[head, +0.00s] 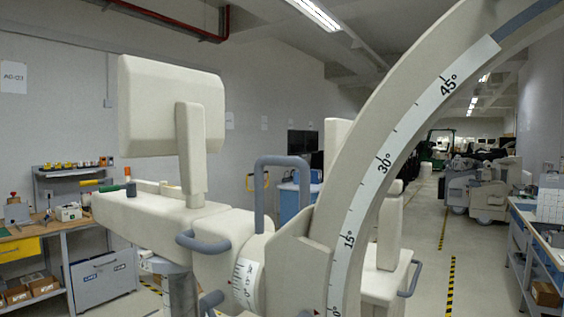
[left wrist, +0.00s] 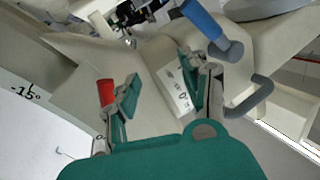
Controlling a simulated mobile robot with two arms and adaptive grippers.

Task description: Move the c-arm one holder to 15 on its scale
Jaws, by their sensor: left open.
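The c-arm (head: 365,170) is a large cream arc with a white scale marked 0°, 15°, 30° and 45° in the head view. A cream holder block (head: 300,262) meets its lower part, with a small red mark close to the 0° label. A blue-grey looped handle (head: 264,200) rises behind the block. In the left wrist view the arc's scale (left wrist: 30,97) shows -15°, and a blue handle (left wrist: 205,20) stands beyond the fingers. My left gripper (left wrist: 160,95) is open and empty, its teal fingers apart before the cream body. My right gripper is in neither view.
A second, curved scale (head: 245,280) sits on the round joint left of the block. A blue-grey side handle (head: 200,243) projects there. A workbench (head: 60,232) stands at the left and another (head: 540,240) at the right.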

